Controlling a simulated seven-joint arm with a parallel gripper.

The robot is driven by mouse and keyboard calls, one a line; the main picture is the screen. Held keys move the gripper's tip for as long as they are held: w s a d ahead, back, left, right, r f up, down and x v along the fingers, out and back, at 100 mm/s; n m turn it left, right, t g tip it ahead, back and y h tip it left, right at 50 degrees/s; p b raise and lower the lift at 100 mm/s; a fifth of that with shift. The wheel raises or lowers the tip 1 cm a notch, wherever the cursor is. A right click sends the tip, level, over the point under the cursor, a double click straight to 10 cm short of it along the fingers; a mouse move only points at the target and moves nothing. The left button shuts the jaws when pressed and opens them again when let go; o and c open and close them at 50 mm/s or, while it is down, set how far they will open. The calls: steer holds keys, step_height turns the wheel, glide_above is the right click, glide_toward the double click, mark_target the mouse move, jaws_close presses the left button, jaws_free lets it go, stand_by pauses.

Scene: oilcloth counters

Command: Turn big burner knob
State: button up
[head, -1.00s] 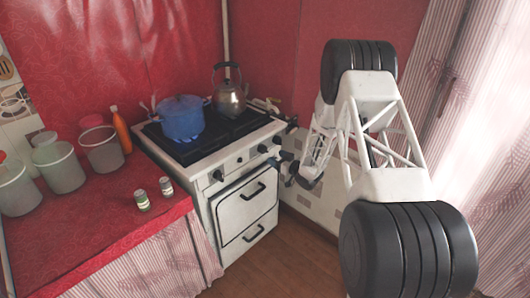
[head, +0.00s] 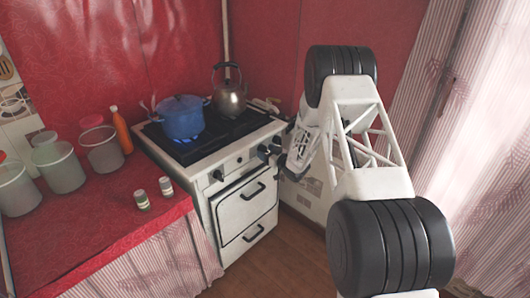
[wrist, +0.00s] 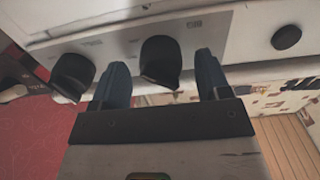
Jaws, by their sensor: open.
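The white stove (head: 240,150) has black knobs along its front panel. In the wrist view one black knob (wrist: 160,62) lies between the two dark fingers of my gripper (wrist: 163,66), with a visible gap to each finger. A second black knob (wrist: 72,76) is to its left, outside the fingers. In the head view my gripper (head: 279,166) is at the right end of the panel, partly hidden by my arm. The left knob (head: 218,175) stands clear. A blue flame (head: 181,140) shows under the blue pot (head: 181,118). I cannot tell which knob is the big burner's.
A metal kettle (head: 229,95) stands on the back of the stove. The red counter (head: 95,215) at left holds canisters (head: 60,168), an orange bottle (head: 121,130) and two small shakers (head: 142,200). A round black part (wrist: 287,37) is at the wrist view's upper right.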

steer(key=shift+w+a, duration=0.35)
steer(key=shift+a, duration=0.05)
steer(key=c, duration=0.9)
